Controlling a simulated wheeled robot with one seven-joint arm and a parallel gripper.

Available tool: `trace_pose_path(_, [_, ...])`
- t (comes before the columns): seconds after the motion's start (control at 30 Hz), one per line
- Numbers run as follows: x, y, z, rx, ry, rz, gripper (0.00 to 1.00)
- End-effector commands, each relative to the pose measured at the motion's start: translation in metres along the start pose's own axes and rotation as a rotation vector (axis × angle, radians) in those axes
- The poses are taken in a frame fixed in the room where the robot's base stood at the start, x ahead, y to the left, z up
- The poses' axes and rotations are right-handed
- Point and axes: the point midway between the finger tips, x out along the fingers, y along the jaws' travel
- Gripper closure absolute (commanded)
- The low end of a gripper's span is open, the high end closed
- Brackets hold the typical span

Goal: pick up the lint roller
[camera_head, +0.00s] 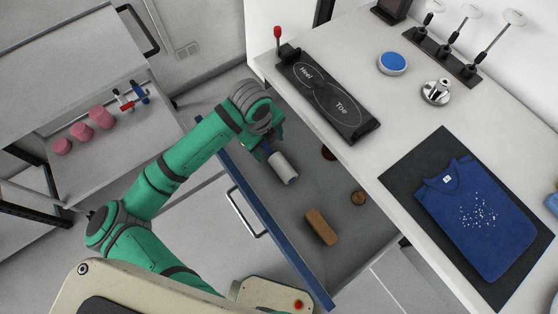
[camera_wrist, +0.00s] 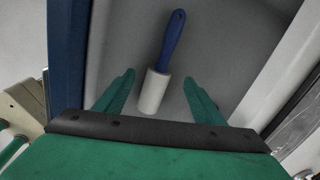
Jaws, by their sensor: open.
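The lint roller (camera_head: 285,168) has a white roll and a blue handle. It lies in the open drawer (camera_head: 290,237) below the counter. In the wrist view the lint roller (camera_wrist: 155,88) lies with its white roll near my gripper and its blue handle pointing away. My green gripper (camera_wrist: 158,88) is open, with one finger on each side of the white roll and a gap on both sides. In the head view my gripper (camera_head: 262,145) is over the drawer at the handle end, partly hidden by my wrist.
A brown brush (camera_head: 321,227), a small round brown item (camera_head: 358,198) and a dark red item (camera_head: 328,153) share the drawer. The blue drawer front (camera_head: 285,245) and the counter edge (camera_head: 345,160) bound the space. A blue shirt (camera_head: 478,215) lies on the counter.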

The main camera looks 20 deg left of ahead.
Motion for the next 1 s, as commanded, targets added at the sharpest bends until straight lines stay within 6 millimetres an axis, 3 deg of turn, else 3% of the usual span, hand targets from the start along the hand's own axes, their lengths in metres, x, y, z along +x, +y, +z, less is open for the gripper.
trace_pose_path(0.1, [0.015,-0.002,-0.001,0.002,0.001,0.0,0.37])
trace_pose_path(0.37, [0.028,-0.003,-0.002,0.004,-0.001,-0.003,0.37])
trace_pose_path(0.7, [0.07,0.001,-0.001,-0.005,-0.002,-0.003,0.37])
trace_pose_path(0.97, [0.073,0.0,-0.001,-0.002,-0.003,-0.003,0.37])
trace_pose_path(1.0, [0.073,0.0,-0.001,-0.002,-0.003,-0.003,0.47])
